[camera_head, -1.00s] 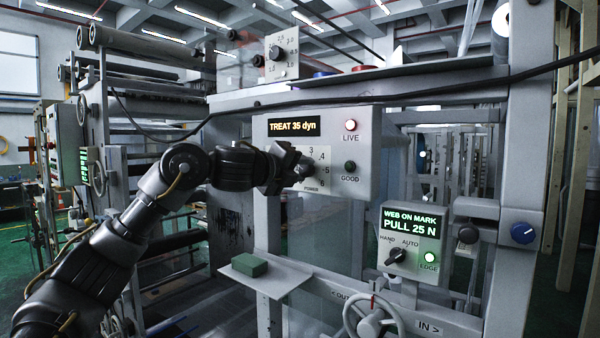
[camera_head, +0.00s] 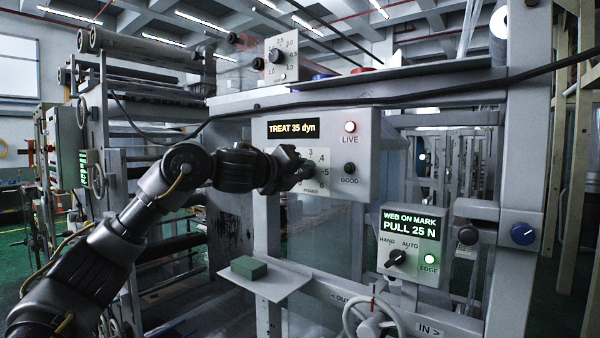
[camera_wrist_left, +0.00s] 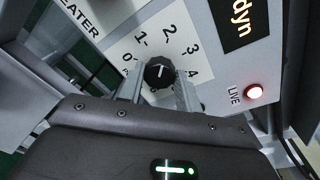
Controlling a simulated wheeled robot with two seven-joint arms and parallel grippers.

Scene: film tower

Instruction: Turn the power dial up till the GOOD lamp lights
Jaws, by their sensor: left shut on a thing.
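The power dial is a black knob (camera_wrist_left: 159,72) on a white numbered plate (camera_head: 319,158) on the grey treater box (camera_head: 352,124). My left gripper (camera_head: 303,171) is shut on the knob, one finger on each side; in the head view the hand hides most of the knob. The display (camera_head: 293,128) reads TREAT 35 dyn. The red LIVE lamp (camera_head: 350,127) is lit and also shows in the left wrist view (camera_wrist_left: 254,92). The GOOD lamp (camera_head: 349,169) is dark. My right gripper is not in view.
Below right, a panel (camera_head: 409,243) reads WEB ON MARK, PULL 25 N, with a black switch and a lit green EDGE lamp (camera_head: 430,258). A green block (camera_head: 249,267) lies on a shelf (camera_head: 275,285). A handwheel (camera_head: 372,320) stands below. A black cable crosses above the box.

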